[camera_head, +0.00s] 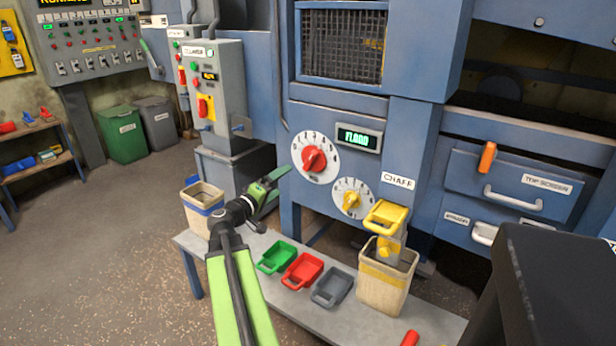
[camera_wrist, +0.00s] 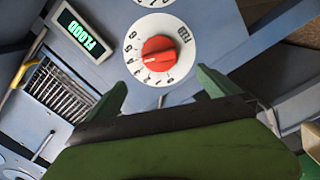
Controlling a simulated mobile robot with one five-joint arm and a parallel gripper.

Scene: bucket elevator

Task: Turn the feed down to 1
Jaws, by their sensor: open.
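The red feed knob (camera_head: 314,158) sits on a white numbered dial (camera_head: 329,140) on the blue machine front. In the wrist view the red knob (camera_wrist: 158,54) is above the fingertips, with the word FEED on its dial (camera_wrist: 188,50). Its pale pointer mark faces the dial's left side, around 5, though the small numbers are hard to read. My gripper (camera_head: 275,187) is left of the dial, apart from it. In the wrist view my gripper (camera_wrist: 162,90) has its green fingers spread, with nothing between them. The display (camera_head: 359,139) reads FLOOD.
A yellow knob (camera_head: 351,201) on a second dial sits lower right of the feed dial. A yellow-handled chute (camera_head: 386,217) stands over a bin (camera_head: 385,283). Green, red and grey scoops lie on the grey bench (camera_head: 356,323). A second bin (camera_head: 197,206) stands at the bench's left.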

